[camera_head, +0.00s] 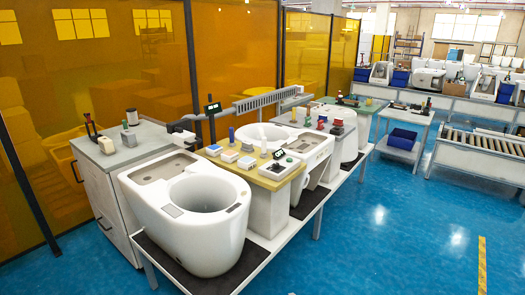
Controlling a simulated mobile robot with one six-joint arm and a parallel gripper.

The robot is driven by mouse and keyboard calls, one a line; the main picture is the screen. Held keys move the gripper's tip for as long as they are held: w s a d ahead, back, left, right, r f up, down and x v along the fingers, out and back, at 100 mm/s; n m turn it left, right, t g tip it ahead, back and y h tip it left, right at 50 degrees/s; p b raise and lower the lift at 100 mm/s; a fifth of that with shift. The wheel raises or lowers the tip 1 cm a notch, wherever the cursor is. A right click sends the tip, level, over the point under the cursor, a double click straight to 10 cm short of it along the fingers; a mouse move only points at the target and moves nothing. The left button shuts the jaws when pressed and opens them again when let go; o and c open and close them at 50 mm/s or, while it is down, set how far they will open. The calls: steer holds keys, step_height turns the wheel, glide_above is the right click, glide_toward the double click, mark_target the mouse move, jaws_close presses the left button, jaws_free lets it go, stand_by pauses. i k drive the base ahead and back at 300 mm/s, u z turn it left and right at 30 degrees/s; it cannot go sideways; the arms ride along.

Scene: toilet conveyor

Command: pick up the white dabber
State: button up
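A small upright white piece (264,141) stands on the yellow board and looks most like the white dabber, but it is too small to be sure. My gripper is not in view.
A large white toilet (190,240) stands in front on the long bench. A grey cabinet (125,150) stands left. Blue floor (400,240) is open at right.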

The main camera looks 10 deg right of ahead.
mark_target(264, 155)
steer(key=z, duration=4.65)
steer(key=i, duration=0.1)
steer(key=u, duration=3.25)
steer(key=i, duration=2.6)
